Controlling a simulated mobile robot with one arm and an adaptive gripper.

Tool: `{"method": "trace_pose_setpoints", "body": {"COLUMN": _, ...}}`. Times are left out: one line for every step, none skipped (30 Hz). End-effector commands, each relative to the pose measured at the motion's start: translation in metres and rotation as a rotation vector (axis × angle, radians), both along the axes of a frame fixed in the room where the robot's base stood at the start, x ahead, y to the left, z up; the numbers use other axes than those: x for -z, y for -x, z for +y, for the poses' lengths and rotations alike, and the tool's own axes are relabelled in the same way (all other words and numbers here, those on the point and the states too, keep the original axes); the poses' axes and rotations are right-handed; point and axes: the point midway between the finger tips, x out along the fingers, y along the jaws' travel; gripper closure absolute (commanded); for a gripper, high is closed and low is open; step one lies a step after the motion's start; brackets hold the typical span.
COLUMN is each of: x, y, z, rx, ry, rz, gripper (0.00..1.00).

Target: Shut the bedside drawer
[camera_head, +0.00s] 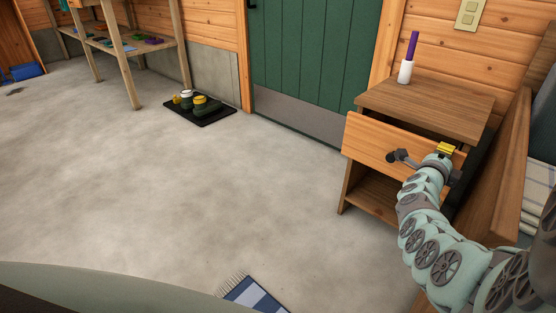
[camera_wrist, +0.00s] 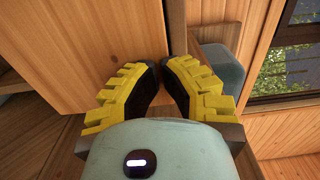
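The bedside table (camera_head: 425,105) is a brown wooden stand by the green door. Its drawer (camera_head: 375,140) has a pale wood front and stands pulled out above an open lower shelf (camera_head: 375,195). My gripper (camera_head: 446,148) is at the right end of the drawer front, partly hidden by my own arm. In the wrist view my gripper (camera_wrist: 161,65) shows two yellow-backed fingers with dark pads, tips drawn together and nothing seen between them. A pale wood panel (camera_wrist: 80,45), apparently the drawer front, fills the left there. I cannot tell whether the fingertips touch it.
A white holder with a purple stick (camera_head: 408,60) stands on the bedside table. A wooden bed side (camera_head: 508,170) is close at the right. A striped rug (camera_head: 255,295) lies at the front. A black shoe tray (camera_head: 200,110) is by the door. The middle floor is clear.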

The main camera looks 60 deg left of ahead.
Motion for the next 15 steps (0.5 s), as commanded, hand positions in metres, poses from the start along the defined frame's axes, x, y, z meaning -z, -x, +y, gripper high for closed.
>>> {"method": "trace_pose_setpoints", "body": {"x": 0.001, "y": -0.006, "z": 0.0, "rx": 0.001, "ry": 0.0, "rz": -0.003, "gripper": 1.0}}
{"method": "trace_pose_setpoints", "body": {"x": 0.001, "y": -0.008, "z": 0.0, "rx": 0.001, "ry": 0.001, "rz": -0.002, "gripper": 1.0}}
{"method": "trace_pose_setpoints", "body": {"x": 0.002, "y": -0.01, "z": 0.0, "rx": 0.001, "ry": 0.001, "rz": 0.0, "gripper": 1.0}}
{"method": "trace_pose_setpoints", "body": {"x": 0.002, "y": -0.012, "z": 0.0, "rx": 0.001, "ry": 0.001, "rz": 0.001, "gripper": 1.0}}
{"method": "trace_pose_setpoints", "body": {"x": 0.002, "y": -0.013, "z": 0.0, "rx": 0.001, "ry": 0.0, "rz": 0.001, "gripper": 1.0}}
{"method": "trace_pose_setpoints", "body": {"x": 0.001, "y": -0.015, "z": 0.0, "rx": 0.001, "ry": 0.0, "rz": 0.0, "gripper": 1.0}}
{"method": "trace_pose_setpoints", "body": {"x": 0.001, "y": -0.015, "z": 0.0, "rx": 0.001, "ry": 0.0, "rz": 0.0, "gripper": 1.0}}
{"method": "trace_pose_setpoints", "body": {"x": 0.0, "y": -0.016, "z": 0.0, "rx": 0.001, "ry": 0.0, "rz": -0.001, "gripper": 1.0}}
{"method": "trace_pose_setpoints", "body": {"x": 0.0, "y": -0.017, "z": 0.0, "rx": 0.001, "ry": 0.0, "rz": -0.001, "gripper": 1.0}}
{"method": "trace_pose_setpoints", "body": {"x": -0.001, "y": -0.018, "z": 0.0, "rx": 0.001, "ry": 0.0, "rz": -0.002, "gripper": 1.0}}
{"method": "trace_pose_setpoints", "body": {"x": -0.001, "y": -0.018, "z": 0.0, "rx": 0.001, "ry": 0.0, "rz": -0.002, "gripper": 1.0}}
{"method": "trace_pose_setpoints", "body": {"x": -0.001, "y": -0.018, "z": 0.0, "rx": 0.001, "ry": 0.0, "rz": -0.002, "gripper": 1.0}}
{"method": "trace_pose_setpoints", "body": {"x": -0.001, "y": -0.018, "z": 0.0, "rx": 0.001, "ry": 0.0, "rz": -0.002, "gripper": 1.0}}
{"method": "trace_pose_setpoints", "body": {"x": -0.001, "y": -0.018, "z": 0.0, "rx": 0.001, "ry": 0.0, "rz": -0.002, "gripper": 1.0}}
{"method": "trace_pose_setpoints", "body": {"x": -0.001, "y": -0.018, "z": 0.0, "rx": 0.001, "ry": 0.0, "rz": -0.002, "gripper": 1.0}}
